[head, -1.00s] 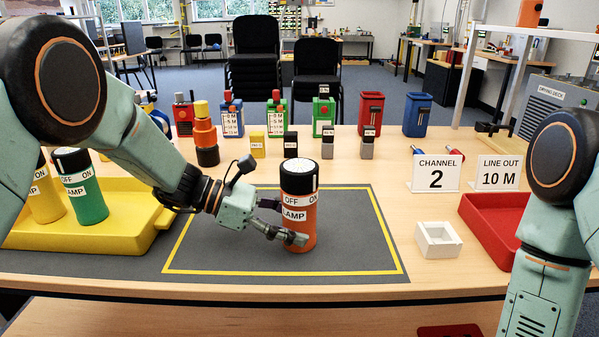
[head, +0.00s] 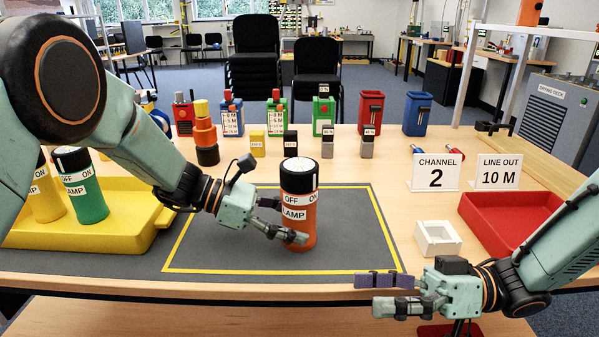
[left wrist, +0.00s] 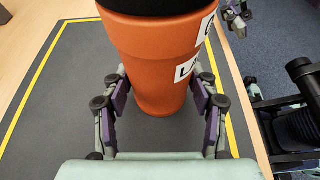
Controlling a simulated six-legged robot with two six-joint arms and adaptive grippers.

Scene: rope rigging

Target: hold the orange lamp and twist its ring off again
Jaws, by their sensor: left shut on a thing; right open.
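The orange lamp (head: 297,238) stands upright on the dark mat with a yellow border (head: 200,262). Its black ring (head: 299,179) with a white top is on it, marked OFF and ON just below. My left gripper (head: 285,222) is shut on the lamp's lower body from the left. In the left wrist view the lamp (left wrist: 155,62) stands between the two fingers of the left gripper (left wrist: 160,112). My right gripper (head: 385,293) is open and empty at the table's front edge, right of and nearer than the lamp, its fingers pointing left.
A yellow tray (head: 130,238) with a green lamp (head: 84,198) and a yellow lamp (head: 45,203) is at left. A white open box (head: 438,246) and a red tray (head: 497,243) are at right. Sign cards and several small devices stand behind the mat.

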